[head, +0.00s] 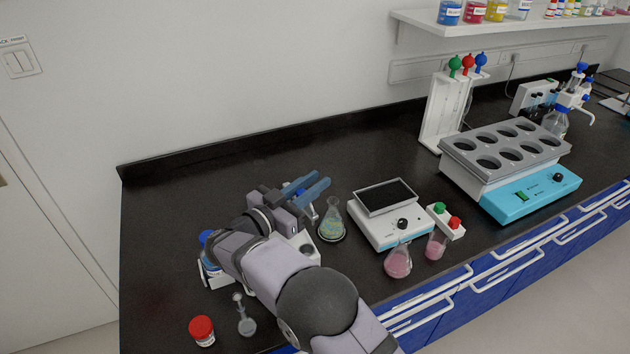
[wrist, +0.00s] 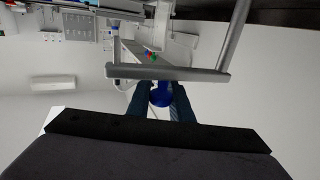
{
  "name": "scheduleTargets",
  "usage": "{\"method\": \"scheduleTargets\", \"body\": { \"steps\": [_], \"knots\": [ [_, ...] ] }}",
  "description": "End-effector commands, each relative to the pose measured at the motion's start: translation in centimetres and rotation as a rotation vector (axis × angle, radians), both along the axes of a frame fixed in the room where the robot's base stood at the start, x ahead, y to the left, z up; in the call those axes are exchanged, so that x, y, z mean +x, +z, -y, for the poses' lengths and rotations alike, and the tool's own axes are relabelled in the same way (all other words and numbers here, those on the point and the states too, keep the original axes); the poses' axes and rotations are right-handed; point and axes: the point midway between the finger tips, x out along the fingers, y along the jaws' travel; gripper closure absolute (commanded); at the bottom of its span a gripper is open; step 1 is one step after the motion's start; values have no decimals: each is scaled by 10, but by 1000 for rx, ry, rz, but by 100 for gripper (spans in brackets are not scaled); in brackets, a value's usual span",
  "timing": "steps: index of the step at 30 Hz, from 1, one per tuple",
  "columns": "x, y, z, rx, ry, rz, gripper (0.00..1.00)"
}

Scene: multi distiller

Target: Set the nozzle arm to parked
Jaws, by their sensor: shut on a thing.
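My gripper (head: 318,180) is over the left part of the black bench, its two blue-grey fingers pointing up and to the right. In the wrist view, my gripper (wrist: 160,92) is shut on a round blue part (wrist: 160,95), which sits between the fingertips. A bit of blue and some pale metal (head: 308,213) show beside the fingers in the head view. My gripper and arm hide most of what stands there, so I cannot tell the nozzle arm's position. A grey bar (wrist: 165,73) on two posts crosses the wrist view just beyond the fingertips.
A flask (head: 331,222) stands close to the right of my gripper. A white balance (head: 388,222) and pink flasks (head: 398,262) are farther right. A blue-capped bottle (head: 209,252) and red-capped jar (head: 202,330) stand at left. The back-left bench is clear.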

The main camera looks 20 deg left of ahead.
Motion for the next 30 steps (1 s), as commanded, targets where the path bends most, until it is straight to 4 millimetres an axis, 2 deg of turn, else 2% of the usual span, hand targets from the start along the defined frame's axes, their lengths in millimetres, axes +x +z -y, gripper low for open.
{"method": "scheduleTargets", "body": {
  "steps": [12, 30],
  "knots": [
    [-9, 2, -1, 1, -142, 7, 100],
    [-11, 4, -1, 3, -173, 9, 100]
  ]
}}
